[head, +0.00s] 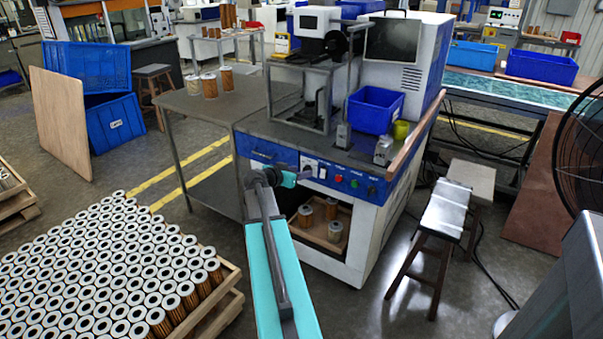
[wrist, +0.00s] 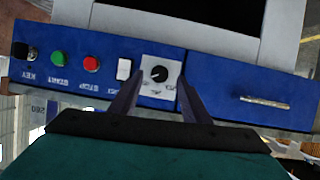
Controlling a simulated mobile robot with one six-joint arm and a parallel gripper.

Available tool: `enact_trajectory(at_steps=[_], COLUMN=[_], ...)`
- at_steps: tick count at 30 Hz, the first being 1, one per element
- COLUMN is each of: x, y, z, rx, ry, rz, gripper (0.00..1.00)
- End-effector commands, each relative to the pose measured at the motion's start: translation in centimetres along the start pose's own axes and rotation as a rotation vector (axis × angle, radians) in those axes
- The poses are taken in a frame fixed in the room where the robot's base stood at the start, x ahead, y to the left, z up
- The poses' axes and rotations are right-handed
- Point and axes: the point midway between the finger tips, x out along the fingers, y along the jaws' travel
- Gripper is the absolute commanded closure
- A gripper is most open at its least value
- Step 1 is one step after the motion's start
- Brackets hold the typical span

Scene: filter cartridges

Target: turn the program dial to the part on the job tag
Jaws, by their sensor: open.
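The program dial (wrist: 159,73) is a small black knob on a white square plate with small lettering, set in the machine's blue control panel (wrist: 60,85). The wrist view shows the panel upside down, and I cannot read the dial's marks. My gripper (wrist: 159,90) is open, with one finger on each side of the dial in that view; it holds nothing, and I cannot tell whether it touches. In the head view my gripper (head: 300,174) is at the front of the panel, by the white dial plate (head: 310,163). I cannot make out a job tag in either view.
Beside the dial are a white switch (wrist: 124,69), a red stop button (wrist: 91,64), a green start button (wrist: 57,58) and a key switch (wrist: 20,51). Below the panel is an open bay with cartridges (head: 335,231). A pallet of cartridges (head: 232,290) stands at left.

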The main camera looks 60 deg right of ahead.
Motion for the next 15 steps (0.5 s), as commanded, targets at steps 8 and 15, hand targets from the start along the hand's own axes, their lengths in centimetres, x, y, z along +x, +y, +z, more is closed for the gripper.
enact_trajectory(at_steps=[8, 15], x=[2.5, 3.0], y=[0.0, 0.0], z=[0.0, 0.0], rx=[0.000, 0.000], ry=[0.000, 0.000], rz=[0.001, 0.001], gripper=[0.57, 0.57])
